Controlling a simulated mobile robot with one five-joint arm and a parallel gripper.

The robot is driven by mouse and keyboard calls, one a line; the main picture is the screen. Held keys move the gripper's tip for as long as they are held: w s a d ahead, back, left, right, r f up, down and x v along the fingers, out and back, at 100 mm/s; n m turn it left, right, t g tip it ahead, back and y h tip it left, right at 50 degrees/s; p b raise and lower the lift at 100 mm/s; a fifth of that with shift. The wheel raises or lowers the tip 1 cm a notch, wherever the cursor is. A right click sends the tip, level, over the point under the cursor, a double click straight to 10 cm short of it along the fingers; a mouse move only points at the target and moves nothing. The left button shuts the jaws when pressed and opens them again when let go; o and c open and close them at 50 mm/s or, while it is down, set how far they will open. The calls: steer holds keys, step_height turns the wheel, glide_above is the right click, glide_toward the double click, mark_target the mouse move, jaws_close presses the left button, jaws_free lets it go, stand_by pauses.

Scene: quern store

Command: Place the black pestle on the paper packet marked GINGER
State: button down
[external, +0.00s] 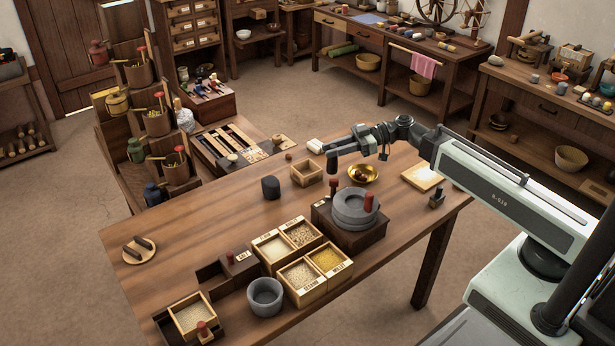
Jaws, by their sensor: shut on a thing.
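A grey quern (355,207) with a red handle stands below my gripper in the picture. A brass bowl (363,174), open wooden box (307,173) and black cylinder (270,187) stand nearby. Grain boxes (301,283) and a stone mortar (265,297) fill the front. The left tabletop is mostly clear.

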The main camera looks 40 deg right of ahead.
steer(key=s+d+f+m+t+h+b, duration=0.1)
steer(key=d+t, duration=0.1)
steer(key=d, duration=0.8)
steer(key=s+d+f+m+t+h, duration=0.1)
steer(key=d+m, duration=0.1)
steer(key=d, duration=0.7)
steer(key=w+d+m+t+h, duration=0.3)
steer(key=w+d, duration=0.1)
steer(key=w, duration=0.2)
steer(key=w+a+f+b, duration=0.1)
steer(key=w+a+b, duration=0.1)
steer(key=w+a, duration=0.5)
steer(key=shift+m+t+h, duration=0.4)
steer(key=w+f+b, duration=0.1)
steer(key=w+f, duration=0.1)
steer(key=w, duration=0.3)
steer(key=w+a+f+b, duration=0.1)
steer(key=w+f+b, duration=0.1)
steer(key=w, duration=0.3)
steer(key=w+a+f+b, duration=0.1)
steer(key=w+b, duration=0.1)
steer(key=w, duration=0.2)
steer(key=shift+w+f, duration=0.4)
steer(key=shift+r, duration=0.3)
steer(key=shift+f, duration=0.25)
steer(key=c, duration=1.2)
jaws_free()
steer(key=shift+r, duration=0.1)
